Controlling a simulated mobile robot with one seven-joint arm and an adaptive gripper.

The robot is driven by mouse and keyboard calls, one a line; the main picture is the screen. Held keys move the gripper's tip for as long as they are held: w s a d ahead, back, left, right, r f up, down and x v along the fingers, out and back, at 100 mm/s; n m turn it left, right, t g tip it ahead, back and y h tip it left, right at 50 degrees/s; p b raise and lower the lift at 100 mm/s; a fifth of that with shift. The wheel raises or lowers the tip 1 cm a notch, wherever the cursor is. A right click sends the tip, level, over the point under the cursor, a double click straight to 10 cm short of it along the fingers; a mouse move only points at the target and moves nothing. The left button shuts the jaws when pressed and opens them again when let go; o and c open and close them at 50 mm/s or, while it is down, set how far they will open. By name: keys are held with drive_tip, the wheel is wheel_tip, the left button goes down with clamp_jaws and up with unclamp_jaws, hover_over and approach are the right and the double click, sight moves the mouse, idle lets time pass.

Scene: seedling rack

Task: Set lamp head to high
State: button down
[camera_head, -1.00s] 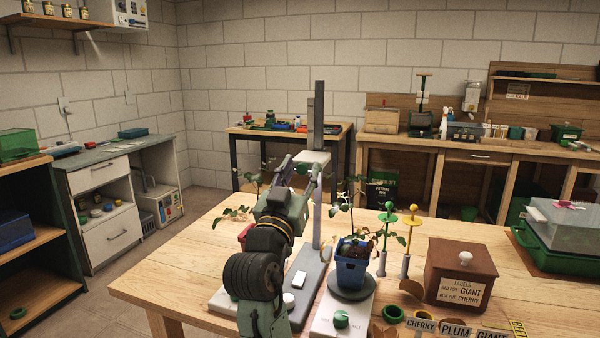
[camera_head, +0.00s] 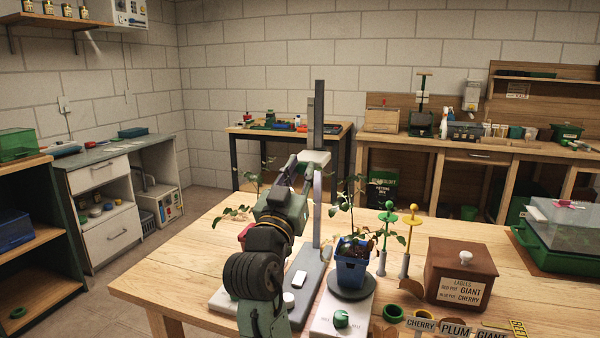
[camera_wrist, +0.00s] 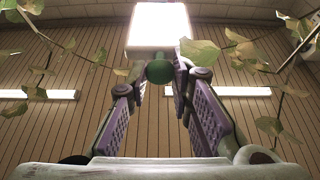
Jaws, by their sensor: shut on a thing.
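The lamp head (camera_head: 314,157) is a pale block on the tall grey post (camera_head: 318,120), about midway up the post's visible length. In the wrist view its lit white square (camera_wrist: 158,25) glows at the top, with a round green knob (camera_wrist: 159,72) at its near edge. My gripper (camera_head: 301,164) reaches up to the lamp head from the front. In the wrist view my gripper (camera_wrist: 156,77) has its purple-padded fingers on either side of the knob, shut on it. In the head view my fingers largely hide the knob.
A blue pot (camera_head: 352,268) with a leafy seedling stands right of the post on a round plate. Green and yellow stakes (camera_head: 411,236), a brown labels box (camera_head: 461,272) and name signs stand further right. Leaves hang at both sides of the wrist view. The table's left front is clear.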

wheel_tip(320, 180, up, 13)
drive_tip(key=p, duration=0.7)
drive_tip(key=shift+f, duration=0.2)
drive_tip(key=c, duration=1.8)
unclamp_jaws()
drive_tip(key=shift+r, duration=0.1)
drive_tip(key=o, duration=0.4)
drive_tip(key=shift+c, duration=0.2)
drive_tip(key=shift+f, duration=0.2)
drive_tip(key=v, duration=1.2)
